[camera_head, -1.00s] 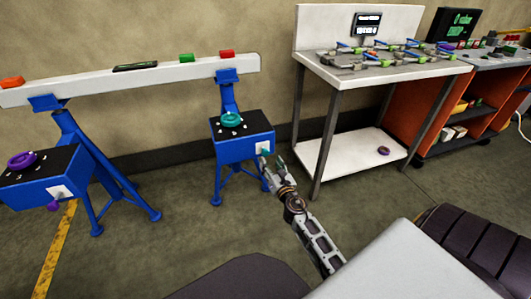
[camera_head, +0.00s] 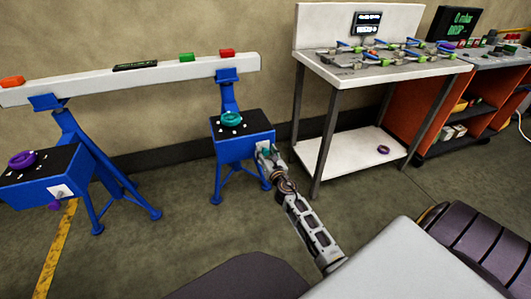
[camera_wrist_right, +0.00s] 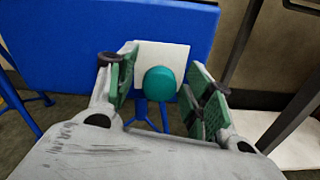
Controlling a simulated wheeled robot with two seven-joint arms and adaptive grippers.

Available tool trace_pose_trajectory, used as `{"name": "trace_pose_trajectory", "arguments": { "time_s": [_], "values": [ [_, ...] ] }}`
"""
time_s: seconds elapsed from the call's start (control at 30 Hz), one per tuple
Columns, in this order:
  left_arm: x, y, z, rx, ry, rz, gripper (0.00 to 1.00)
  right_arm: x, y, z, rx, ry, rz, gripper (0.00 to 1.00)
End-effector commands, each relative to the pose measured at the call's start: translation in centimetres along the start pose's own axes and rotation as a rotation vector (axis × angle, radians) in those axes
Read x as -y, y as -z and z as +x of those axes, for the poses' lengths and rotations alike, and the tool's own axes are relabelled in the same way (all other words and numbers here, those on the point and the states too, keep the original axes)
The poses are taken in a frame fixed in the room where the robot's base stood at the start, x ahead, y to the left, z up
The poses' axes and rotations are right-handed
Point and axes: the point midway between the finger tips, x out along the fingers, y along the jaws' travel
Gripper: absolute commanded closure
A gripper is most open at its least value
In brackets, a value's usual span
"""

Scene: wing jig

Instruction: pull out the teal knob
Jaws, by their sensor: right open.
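The teal knob (camera_wrist_right: 160,82) shows in the right wrist view as a round ball in front of a white plate (camera_wrist_right: 163,55) on the front of the blue box (camera_head: 232,149). My right gripper (camera_wrist_right: 161,92) is open, with one green-padded finger on each side of the knob. I see a gap on both sides, so the fingers do not appear to touch it. In the head view my right gripper (camera_head: 268,156) is at the box's front right and mostly hides the knob and plate. My left gripper is not in view.
A teal dial (camera_head: 231,119) sits on top of the same box. A second blue box (camera_head: 62,185) with a purple dial (camera_head: 22,160) and purple knob (camera_head: 54,205) stands at the left. A white workbench (camera_head: 345,77) stands to the right. The floor between is clear.

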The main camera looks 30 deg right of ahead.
Motion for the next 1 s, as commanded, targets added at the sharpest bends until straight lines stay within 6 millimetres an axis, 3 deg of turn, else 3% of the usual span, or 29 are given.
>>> {"name": "trace_pose_trajectory", "arguments": {
  "time_s": [0.43,0.8,1.0],
  "values": [
    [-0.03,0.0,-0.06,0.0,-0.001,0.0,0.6,0.02,0.05,0.34,-0.001,0.0,0.0,0.5],
    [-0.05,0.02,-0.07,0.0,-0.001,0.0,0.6,0.01,0.02,0.33,-0.001,0.0,-0.001,0.98],
    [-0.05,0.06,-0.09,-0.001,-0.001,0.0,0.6,0.02,-0.01,0.33,0.0,0.0,0.0,1.0]
  ]
}}
